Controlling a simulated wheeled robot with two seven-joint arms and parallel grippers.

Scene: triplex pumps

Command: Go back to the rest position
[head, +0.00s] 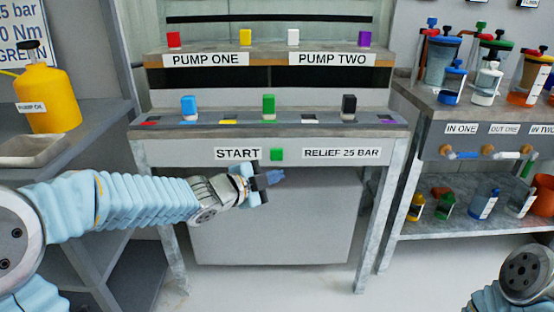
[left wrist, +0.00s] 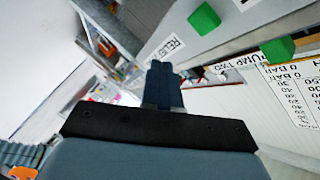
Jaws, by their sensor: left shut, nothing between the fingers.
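My left gripper (head: 274,177) reaches in from the left in the head view, in front of the pump bench and just below the green square (head: 277,154) between the START and RELIEF 25 BAR labels. It is shut and empty. Its closed fingers (left wrist: 163,86) show in the left wrist view, with a green block (left wrist: 204,19) and another green block (left wrist: 278,50) beyond them. Part of my other arm shows at the lower right of the head view, but its gripper is out of the picture.
The bench (head: 180,152) carries blue (head: 189,106), green (head: 268,106) and black (head: 348,106) blocks. A yellow jug (head: 47,96) stands on the left counter. A shelf unit (head: 445,145) with several containers stands at the right. The floor (head: 400,285) in front is clear.

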